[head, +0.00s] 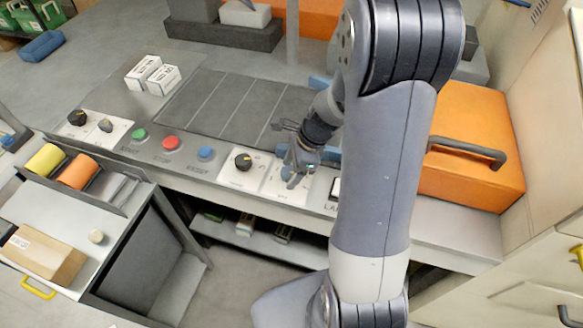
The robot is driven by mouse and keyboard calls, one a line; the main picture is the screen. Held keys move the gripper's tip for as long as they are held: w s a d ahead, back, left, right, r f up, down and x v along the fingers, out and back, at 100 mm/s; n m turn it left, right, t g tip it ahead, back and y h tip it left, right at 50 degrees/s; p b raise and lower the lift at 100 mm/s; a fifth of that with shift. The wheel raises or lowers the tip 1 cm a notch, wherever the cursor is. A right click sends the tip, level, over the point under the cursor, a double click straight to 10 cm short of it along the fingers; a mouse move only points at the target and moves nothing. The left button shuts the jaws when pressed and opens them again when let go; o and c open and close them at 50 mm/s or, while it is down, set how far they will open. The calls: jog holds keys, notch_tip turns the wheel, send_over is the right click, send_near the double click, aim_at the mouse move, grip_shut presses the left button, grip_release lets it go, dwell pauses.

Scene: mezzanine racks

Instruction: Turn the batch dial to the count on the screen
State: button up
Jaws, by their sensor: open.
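My gripper (297,172) is open and reaches down over a white dial plate (272,187) on the front of the bench. A black dial (243,161) stands on the neighbouring white plate to the left. The labels are too small to read, so I cannot tell which is the batch dial. No screen with a readable count shows.
Green (139,134), red (171,143) and blue (205,153) buttons line the panel. Two white boxes (152,77) stand behind them, beside a dark ribbed mat (220,105). An orange case (475,130) stands to the right. My arm hides part of the bench.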

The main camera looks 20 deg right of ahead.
jog(key=shift+c, duration=0.4)
jog(key=c, duration=0.9)
